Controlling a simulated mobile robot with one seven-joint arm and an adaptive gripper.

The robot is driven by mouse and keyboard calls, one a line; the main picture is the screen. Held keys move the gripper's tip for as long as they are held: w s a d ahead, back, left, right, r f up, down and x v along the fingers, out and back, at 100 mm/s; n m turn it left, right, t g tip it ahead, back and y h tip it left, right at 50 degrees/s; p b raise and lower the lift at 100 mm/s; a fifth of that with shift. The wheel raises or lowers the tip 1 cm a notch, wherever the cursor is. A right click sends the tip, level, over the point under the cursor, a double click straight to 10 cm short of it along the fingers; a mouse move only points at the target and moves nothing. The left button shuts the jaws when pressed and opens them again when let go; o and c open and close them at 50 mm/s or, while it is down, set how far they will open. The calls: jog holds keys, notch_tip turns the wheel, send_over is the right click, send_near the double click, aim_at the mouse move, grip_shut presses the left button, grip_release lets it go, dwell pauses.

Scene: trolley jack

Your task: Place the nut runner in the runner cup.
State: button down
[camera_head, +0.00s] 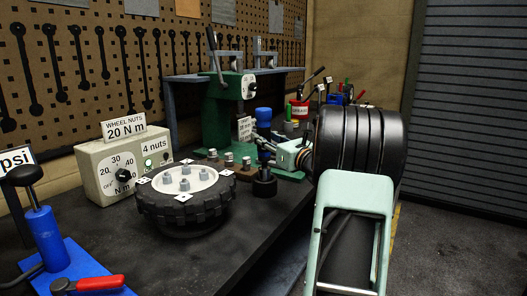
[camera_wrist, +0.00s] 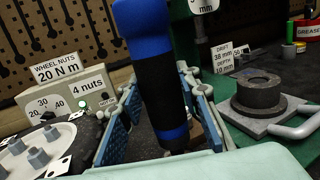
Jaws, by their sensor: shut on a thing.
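The nut runner (camera_wrist: 152,80) is a blue and black cylindrical tool, close to upright and slightly tilted in the wrist view. My gripper (camera_wrist: 165,105) is shut on it, one blue-padded finger on each side. In the head view the nut runner (camera_head: 264,114) stands in the grip of my gripper (camera_head: 266,143), at the far end of my arm. A small black cup (camera_head: 264,183), apparently the runner cup, is on the bench just below it. I cannot tell whether the tool's lower end is above the cup or inside its mouth.
A tyred wheel (camera_head: 185,205) with studs lies left of the cup. Several nuts (camera_head: 228,159) stand behind it. A control box (camera_head: 125,165) and a green press (camera_head: 225,105) stand farther back. A grey block with a ring (camera_wrist: 258,95) lies right of my gripper.

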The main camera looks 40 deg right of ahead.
jog(key=c, duration=1.8)
grip_release()
jog(key=f, duration=0.4)
jog(key=shift+s+d+g, duration=0.1)
jog(key=shift+d+g, duration=0.15)
jog(key=shift+g, duration=0.05)
jog(key=shift+o, duration=1.1)
jog(key=shift+w+d+f+m, duration=0.2)
jog(key=shift+m, duration=0.1)
jog(key=shift+o, duration=0.7)
jog(key=shift+r, duration=0.2)
jog(key=shift+a+r, duration=0.15)
jog(key=shift+r, duration=0.1)
jog(key=shift+s, duration=0.1)
jog(key=s, duration=1.1)
jog(key=shift+s+f+p, duration=0.15)
jog(key=shift+s+p, duration=0.25)
